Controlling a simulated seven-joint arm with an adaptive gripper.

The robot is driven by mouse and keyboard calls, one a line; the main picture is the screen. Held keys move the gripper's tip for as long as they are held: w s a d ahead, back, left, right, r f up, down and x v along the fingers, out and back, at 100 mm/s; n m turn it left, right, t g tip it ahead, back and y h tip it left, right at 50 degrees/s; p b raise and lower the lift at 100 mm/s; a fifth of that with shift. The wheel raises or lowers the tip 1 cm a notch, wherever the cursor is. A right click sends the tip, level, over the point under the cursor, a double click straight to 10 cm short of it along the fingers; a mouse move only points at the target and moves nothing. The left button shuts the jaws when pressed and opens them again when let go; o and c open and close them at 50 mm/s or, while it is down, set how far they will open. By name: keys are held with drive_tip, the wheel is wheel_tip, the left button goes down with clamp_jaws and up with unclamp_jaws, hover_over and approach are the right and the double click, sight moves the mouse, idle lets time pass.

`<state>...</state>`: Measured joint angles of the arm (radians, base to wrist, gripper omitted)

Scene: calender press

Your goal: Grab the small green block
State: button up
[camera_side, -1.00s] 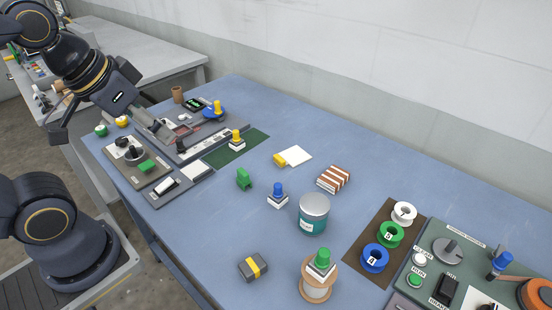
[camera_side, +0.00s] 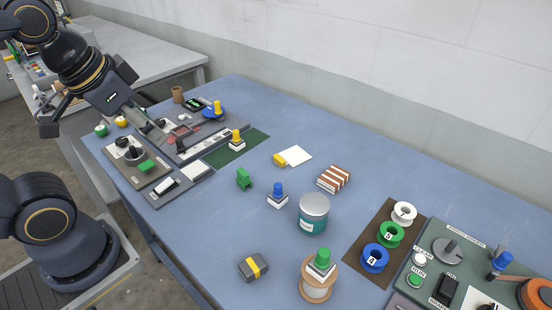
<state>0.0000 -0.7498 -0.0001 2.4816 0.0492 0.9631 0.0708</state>
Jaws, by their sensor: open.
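A small green block (camera_side: 243,179) stands on the blue table, left of the white-based blue-handled stamp (camera_side: 278,194). Its shape looks stepped or notched.
The press (camera_side: 180,135) is at the left. Table around the green block is clear.

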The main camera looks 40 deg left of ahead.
drive_tip(key=w+a+r+m+g+y, duration=0.2)
drive_tip(key=w+a+m+g+y, duration=0.2)
drive_tip(key=w+m, duration=0.2)
drive_tip(key=w+d+f+m+g+y, duration=0.1)
drive_tip(key=w+d+f+m+y, duration=0.45)
drive_tip(key=w, duration=0.55)
drive_tip(key=w+d+f+m+y, duration=0.2)
drive_tip(key=w+d+f+m, duration=0.15)
drive_tip(key=d+f, duration=0.3)
drive_tip(key=m+t+y, duration=0.2)
drive_tip(key=m, duration=0.2)
approach(241, 170)
drive_tip(key=shift+h, duration=0.25)
drive_tip(key=x, duration=0.4)
drive_tip(key=shift+a+f, duration=0.15)
drive_tip(key=shift+a, duration=0.2)
drive_tip(key=x, duration=0.5)
drive_tip(key=shift+a, duration=0.4)
